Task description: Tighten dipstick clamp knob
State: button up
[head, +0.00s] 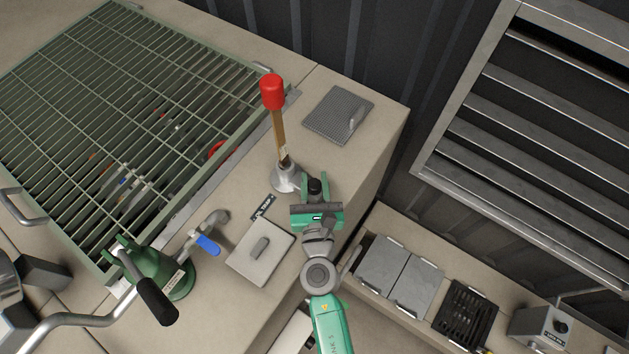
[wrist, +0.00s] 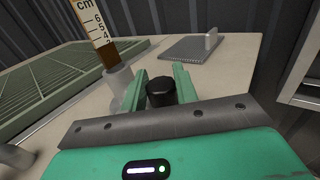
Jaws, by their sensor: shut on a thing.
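The dipstick (head: 279,130) stands upright with a red top and a wooden, scale-marked shaft, set in a grey metal socket (head: 285,178) on the bench top. Its cm scale (wrist: 96,25) shows in the wrist view, above the socket (wrist: 119,80). The black clamp knob (head: 315,187) is beside the socket on its right. My green gripper (head: 316,189) is at the knob, and in the wrist view its two fingers stand on either side of the knob (wrist: 161,92). My gripper is shut on it. The knob's lower part is hidden.
A green grating (head: 130,100) covers the pit at left. A green hand pump (head: 165,270) with a crank and a blue-handled valve (head: 207,244) stand nearby. A hatch plate (head: 259,252) and a ribbed plate (head: 338,114) lie on the bench. A lower shelf holds grey plates (head: 400,275).

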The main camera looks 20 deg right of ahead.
jog(key=shift+r+m+h+p, duration=0.1)
jog(key=shift+m+h+p, duration=0.2)
jog(key=shift+h, duration=0.1)
jog(key=shift+m+g+h+p, duration=0.4)
jog(key=shift+m+g+h, duration=0.2)
jog(key=shift+h, duration=0.2)
jog(key=shift+m+g+h+p, duration=0.5)
jog(key=shift+m+g+h, duration=1.5)
jog(key=shift+h, duration=0.4)
jog(key=o, duration=1)
jog(key=shift+c, duration=0.2)
jog(key=p+v, duration=0.1)
jog(key=v, duration=0.6)
jog(key=shift+s+a+p, duration=0.2)
jog(key=shift+a+p, duration=0.1)
jog(key=shift+a, duration=0.1)
